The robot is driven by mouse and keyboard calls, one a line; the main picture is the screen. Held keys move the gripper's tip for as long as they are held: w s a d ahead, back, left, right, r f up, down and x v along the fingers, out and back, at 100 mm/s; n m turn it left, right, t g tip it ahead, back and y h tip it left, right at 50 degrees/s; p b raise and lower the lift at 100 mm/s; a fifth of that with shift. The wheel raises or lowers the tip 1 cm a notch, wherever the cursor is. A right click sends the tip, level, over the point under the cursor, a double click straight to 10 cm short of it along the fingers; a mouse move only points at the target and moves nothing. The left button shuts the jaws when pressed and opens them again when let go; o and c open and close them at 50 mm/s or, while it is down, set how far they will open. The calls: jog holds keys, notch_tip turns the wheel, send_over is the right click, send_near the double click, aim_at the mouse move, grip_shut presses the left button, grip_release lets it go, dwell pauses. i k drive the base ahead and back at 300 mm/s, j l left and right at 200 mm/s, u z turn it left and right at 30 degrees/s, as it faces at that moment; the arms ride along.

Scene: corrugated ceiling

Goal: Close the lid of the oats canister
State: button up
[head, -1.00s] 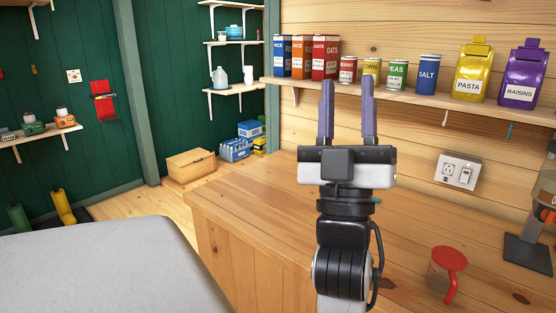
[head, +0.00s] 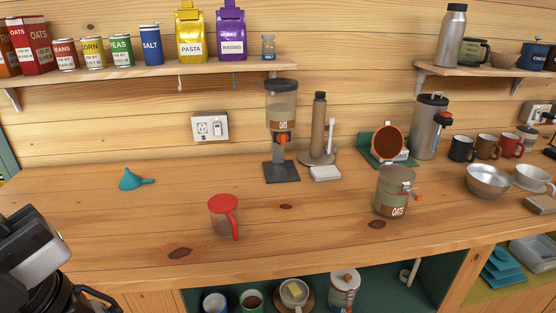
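The oats canister (head: 391,197) stands upright on the wooden counter, right of centre in the head view. A round orange disc with a dark rim (head: 388,143) stands tilted up just behind the canister's top. It looks like the raised lid with its underside toward me, but the hinge is not clear. Part of my arm shows at the lower left, well away from the canister. My gripper's fingers are outside the picture.
A red-lidded measuring cup (head: 222,217) and a teal funnel (head: 135,180) stand on the counter to the left. Bowls (head: 489,181) and mugs are at right. The counter's front middle is clear.

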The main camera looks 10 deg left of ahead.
aim_at(387, 141)
jog(key=i+j+z, duration=0.2)
jog(key=z, duration=0.2)
jog(key=i+j+z, duration=0.1)
jog(key=j+z, duration=0.3)
jog(key=i+j+z, duration=0.15)
jog(key=z, duration=0.25)
